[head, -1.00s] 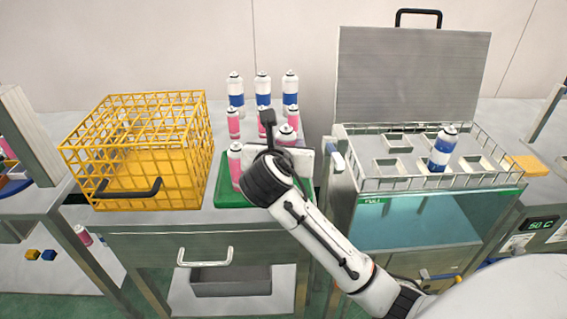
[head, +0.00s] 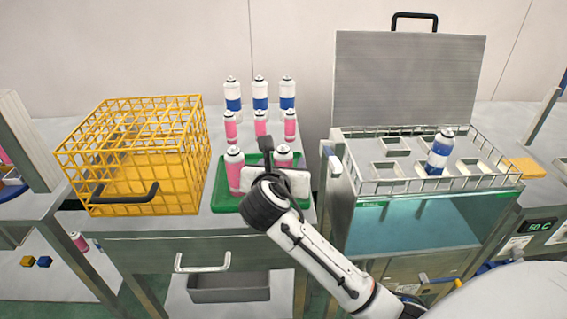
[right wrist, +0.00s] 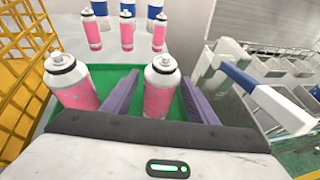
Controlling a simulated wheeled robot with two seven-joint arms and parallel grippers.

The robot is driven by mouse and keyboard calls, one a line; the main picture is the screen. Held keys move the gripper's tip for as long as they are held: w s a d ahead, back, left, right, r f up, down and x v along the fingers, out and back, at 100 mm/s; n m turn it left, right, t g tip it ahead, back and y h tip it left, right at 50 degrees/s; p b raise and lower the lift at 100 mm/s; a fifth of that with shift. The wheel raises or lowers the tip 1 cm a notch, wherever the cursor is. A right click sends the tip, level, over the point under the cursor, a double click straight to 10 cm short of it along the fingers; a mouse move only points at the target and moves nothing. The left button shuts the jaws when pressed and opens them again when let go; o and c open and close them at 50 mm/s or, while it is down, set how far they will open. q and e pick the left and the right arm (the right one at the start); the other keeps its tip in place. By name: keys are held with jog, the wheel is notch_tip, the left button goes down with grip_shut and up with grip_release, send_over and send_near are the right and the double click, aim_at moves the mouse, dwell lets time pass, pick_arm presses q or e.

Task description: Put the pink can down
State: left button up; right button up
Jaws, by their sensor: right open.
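The pink can (head: 283,155) with a white top stands upright at the right side of the green tray (head: 226,205). My right gripper (head: 275,165) is behind my wrist in the head view. In the right wrist view its two purple-grey fingers are spread either side of the pink can (right wrist: 160,90), with a gap on each side. The can's lower part is hidden by my gripper. A second pink can (head: 235,172) stands to its left on the same tray. My left gripper is not in view.
Rows of pink cans (head: 261,125) and blue-white cans (head: 260,95) stand behind the tray. A yellow wire crate (head: 130,155) is close on the left. A steel bath (head: 430,190) with an open lid and one blue-white can (head: 439,155) stands to the right.

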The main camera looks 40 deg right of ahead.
jog(key=shift+r, duration=0.1)
jog(key=p+v, duration=0.1)
jog(key=v, duration=1.1)
